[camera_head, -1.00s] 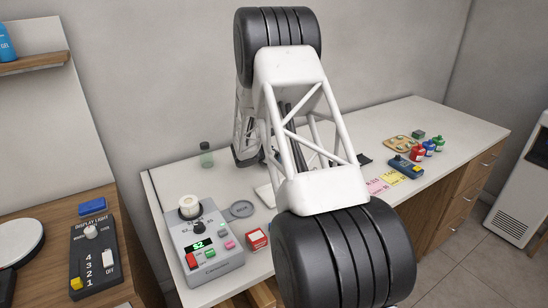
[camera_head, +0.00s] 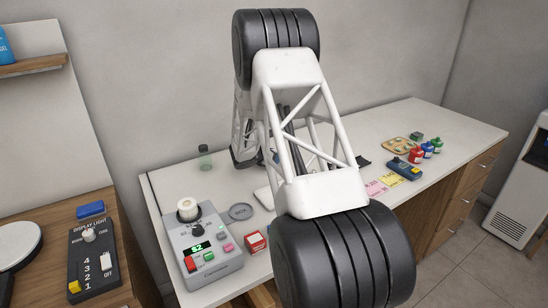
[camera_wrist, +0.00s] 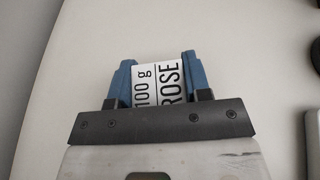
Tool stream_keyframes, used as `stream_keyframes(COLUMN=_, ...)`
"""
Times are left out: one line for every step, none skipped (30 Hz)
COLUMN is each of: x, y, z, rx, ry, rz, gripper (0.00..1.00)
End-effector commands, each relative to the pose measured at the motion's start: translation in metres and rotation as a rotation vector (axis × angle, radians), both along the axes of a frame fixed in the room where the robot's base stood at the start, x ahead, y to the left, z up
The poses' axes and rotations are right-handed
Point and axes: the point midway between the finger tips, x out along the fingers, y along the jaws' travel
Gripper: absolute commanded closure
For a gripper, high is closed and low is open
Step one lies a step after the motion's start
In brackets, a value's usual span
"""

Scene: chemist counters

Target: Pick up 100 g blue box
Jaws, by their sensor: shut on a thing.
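In the wrist view, my gripper (camera_wrist: 160,78) is shut on a small box (camera_wrist: 158,88).
A tray (camera_head: 399,145), a blue device (camera_head: 404,168) and coloured bottles (camera_head: 427,149) are at the right. A switch panel (camera_head: 94,265) is left.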

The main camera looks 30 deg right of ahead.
Motion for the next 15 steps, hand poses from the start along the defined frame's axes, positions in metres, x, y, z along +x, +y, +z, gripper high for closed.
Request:
stream_keyframes(x=0.0, y=0.0, z=0.003, rx=-0.001, ry=-0.001, rz=0.001, gripper=0.81)
stream_keyframes(x=0.0, y=0.0, z=0.005, rx=-0.001, ry=-0.001, rz=0.001, gripper=0.81)
stream_keyframes(x=0.0, y=0.0, z=0.008, rx=-0.001, ry=-0.002, rz=0.0, gripper=0.81)
stream_keyframes(x=0.0, y=0.0, z=0.011, rx=-0.001, ry=-0.002, rz=0.0, gripper=0.81)
stream_keyframes(x=0.0, y=0.0, z=0.014, rx=-0.001, ry=-0.002, rz=0.0, gripper=0.81)
stream_keyframes(x=0.0, y=0.0, z=0.019, rx=0.0, ry=-0.003, rz=0.0, gripper=0.81)
stream_keyframes(x=0.0, y=0.0, z=0.023, rx=0.0, ry=-0.003, rz=0.0, gripper=0.81)
stream_keyframes(x=0.0, y=0.0, z=0.027, rx=0.0, ry=-0.003, rz=0.0, gripper=0.81)
stream_keyframes(x=0.0, y=0.0, z=0.034, rx=0.0, ry=-0.004, rz=-0.001, gripper=0.81)
stream_keyframes(x=-0.002, y=0.001, z=0.033, rx=0.0, ry=-0.002, rz=-0.001, gripper=0.81)
stream_keyframes(x=-0.006, y=0.003, z=0.032, rx=0.001, ry=0.0, rz=0.0, gripper=0.81)
stream_keyframes(x=-0.011, y=0.005, z=0.033, rx=0.0, ry=0.0, rz=0.0, gripper=0.81)
stream_keyframes(x=-0.014, y=0.007, z=0.034, rx=0.0, ry=0.0, rz=0.0, gripper=0.81)
stream_keyframes(x=-0.018, y=0.008, z=0.034, rx=-0.001, ry=-0.001, rz=0.001, gripper=0.81)
stream_keyframes(x=-0.023, y=0.011, z=0.034, rx=-0.001, ry=-0.001, rz=0.001, gripper=0.81)
